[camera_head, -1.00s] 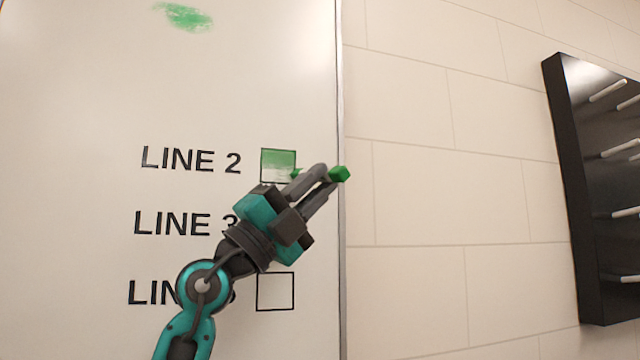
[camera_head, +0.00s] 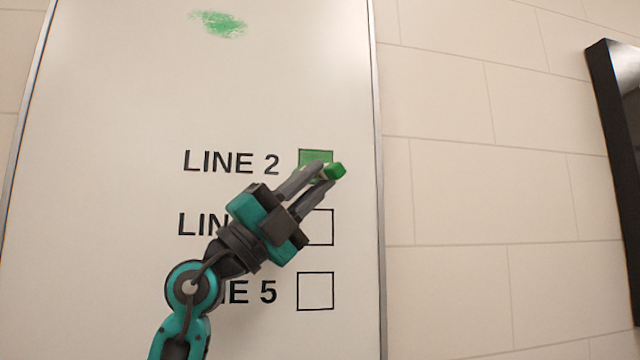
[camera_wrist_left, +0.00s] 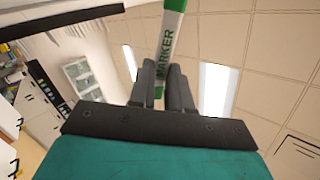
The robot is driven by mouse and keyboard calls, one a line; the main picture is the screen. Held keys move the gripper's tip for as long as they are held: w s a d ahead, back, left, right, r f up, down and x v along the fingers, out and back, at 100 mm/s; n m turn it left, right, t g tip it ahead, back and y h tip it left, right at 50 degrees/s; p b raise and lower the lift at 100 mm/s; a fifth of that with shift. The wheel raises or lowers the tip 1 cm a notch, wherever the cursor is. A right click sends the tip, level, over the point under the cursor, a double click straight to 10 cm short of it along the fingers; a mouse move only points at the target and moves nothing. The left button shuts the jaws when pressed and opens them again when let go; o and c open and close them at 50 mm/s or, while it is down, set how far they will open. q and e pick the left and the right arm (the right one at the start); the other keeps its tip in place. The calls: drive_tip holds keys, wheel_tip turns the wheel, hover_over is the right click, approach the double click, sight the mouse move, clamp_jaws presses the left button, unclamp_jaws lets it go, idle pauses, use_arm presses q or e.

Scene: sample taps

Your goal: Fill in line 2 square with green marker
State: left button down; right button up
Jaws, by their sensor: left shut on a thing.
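The whiteboard (camera_head: 120,110) carries the labels LINE 2, a partly covered label below it, and LINE 5, each with a square. The line 2 square (camera_head: 315,156) shows green fill across its visible upper part; my gripper and the marker hide its lower part. My left gripper (camera_head: 326,176) is shut on the green marker (camera_head: 337,171) in front of that square's lower right. In the left wrist view the marker (camera_wrist_left: 168,45), white with green ends and the word MARKER, stands between the fingers (camera_wrist_left: 166,80). I cannot tell whether its tip touches the board. My right gripper is not in view.
A green smear (camera_head: 218,23) is near the board's top. The lower squares, including the LINE 5 square (camera_head: 315,291), look empty. The board's metal edge (camera_head: 378,200) is close on the right, then tiled wall (camera_head: 450,160) and a black rack (camera_head: 615,130).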

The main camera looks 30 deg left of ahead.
use_arm(q)
drive_tip(key=shift+d, duration=0.1)
drive_tip(key=shift+s+d, duration=0.9)
drive_tip(key=shift+s, duration=0.3)
drive_tip(key=shift+s+d, duration=0.85)
drive_tip(key=shift+s, duration=0.35)
drive_tip(key=shift+s+d, duration=0.9)
drive_tip(key=shift+s, duration=0.3)
